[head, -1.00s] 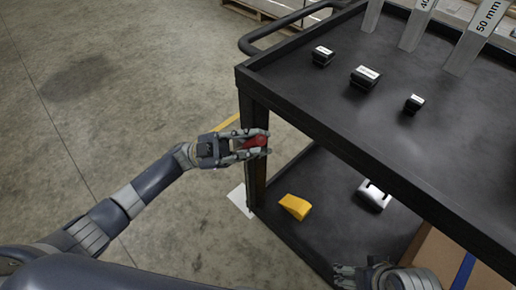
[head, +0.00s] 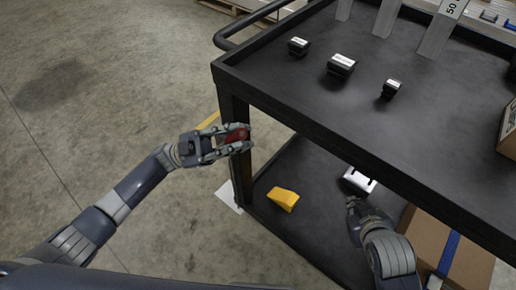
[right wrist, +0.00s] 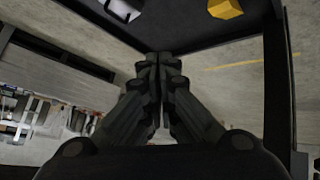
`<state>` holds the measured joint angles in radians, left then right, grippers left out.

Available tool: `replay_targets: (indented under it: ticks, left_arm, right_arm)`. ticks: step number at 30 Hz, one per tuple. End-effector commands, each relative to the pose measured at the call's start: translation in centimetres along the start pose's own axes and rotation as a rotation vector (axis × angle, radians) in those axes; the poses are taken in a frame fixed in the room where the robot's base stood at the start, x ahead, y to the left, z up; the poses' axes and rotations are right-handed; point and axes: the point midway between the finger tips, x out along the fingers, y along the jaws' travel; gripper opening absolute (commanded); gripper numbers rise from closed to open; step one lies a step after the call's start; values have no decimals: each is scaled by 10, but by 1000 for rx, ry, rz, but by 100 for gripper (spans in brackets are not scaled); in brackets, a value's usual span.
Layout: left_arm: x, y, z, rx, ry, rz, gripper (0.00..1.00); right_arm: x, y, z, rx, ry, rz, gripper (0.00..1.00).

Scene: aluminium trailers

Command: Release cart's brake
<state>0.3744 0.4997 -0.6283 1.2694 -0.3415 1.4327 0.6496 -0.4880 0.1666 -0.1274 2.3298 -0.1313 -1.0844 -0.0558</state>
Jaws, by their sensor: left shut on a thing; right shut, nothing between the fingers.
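The black two-tier cart (head: 330,126) stands at the right in the head view. A red part (head: 235,134), apparently the brake, is at the cart's near-left corner post. My left gripper (head: 238,141) is shut on this red part, with its fingers on either side and partly hiding it. My right gripper (head: 352,204) is shut and empty by the cart's lower shelf, near a silver-white object (head: 358,181). In the right wrist view the closed fingers of the right gripper (right wrist: 162,56) meet in the middle with nothing between them.
The upper shelf bears several small black blocks (head: 341,66) and upright grey plates (head: 443,30). The cart's handle (head: 250,26) juts out at the back left. The concrete floor (head: 100,100) to the left is clear.

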Motion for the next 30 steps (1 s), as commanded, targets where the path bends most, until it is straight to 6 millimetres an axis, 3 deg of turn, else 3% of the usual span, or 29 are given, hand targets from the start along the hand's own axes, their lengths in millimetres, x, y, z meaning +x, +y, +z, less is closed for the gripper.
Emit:
replay_targets:
  ticks: [3, 8, 18, 24, 30]
  left_arm:
    - [0, 0, 0, 1, -1, -1, 0]
    - [0, 0, 0, 1, -1, -1, 0]
    - [0, 0, 0, 0, -1, -1, 0]
    - [0, 0, 0, 0, -1, -1, 0]
    - [0, 0, 0, 0, -1, -1, 0]
  right_arm:
    - [14, 15, -38, -77, 164, 61, 0]
    - [22, 28, -90, -194, 389, 134, 0]
    - [2, 23, -180, -486, 863, 242, 0]
    - [-24, 1, -210, -675, 1139, 267, 0]
    - [-51, -28, -218, -870, 1409, 257, 0]
